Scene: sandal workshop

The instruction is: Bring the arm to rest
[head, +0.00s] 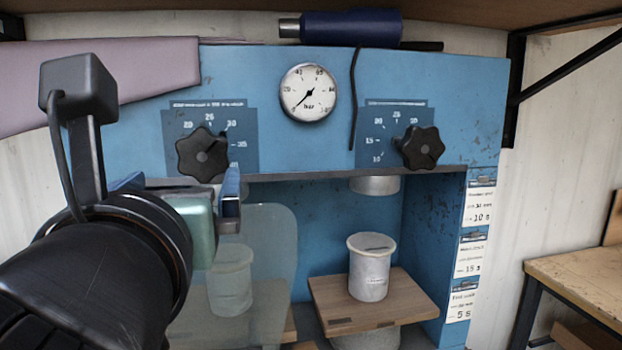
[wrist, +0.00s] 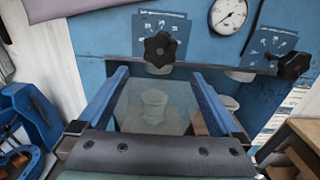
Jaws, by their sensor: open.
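My gripper (head: 188,184) is in front of the left part of a blue press (head: 335,185), a little below the left black knob (head: 203,154). In the wrist view my gripper (wrist: 160,76) has its two blue fingers spread wide with nothing held between them. The left knob (wrist: 160,49) shows just beyond and above the fingertips, apart from them in the picture. A clear guard panel (head: 270,270) hangs below it and shows between the fingers in the wrist view. My wrist hides part of the press's lower left.
A right black knob (head: 423,148) and a round gauge (head: 308,93) are on the press front. A pale cup (head: 369,272) stands on a wooden board (head: 415,296) in the right bay. A wooden table (head: 580,272) is at right. A blue tool (head: 352,26) lies on top.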

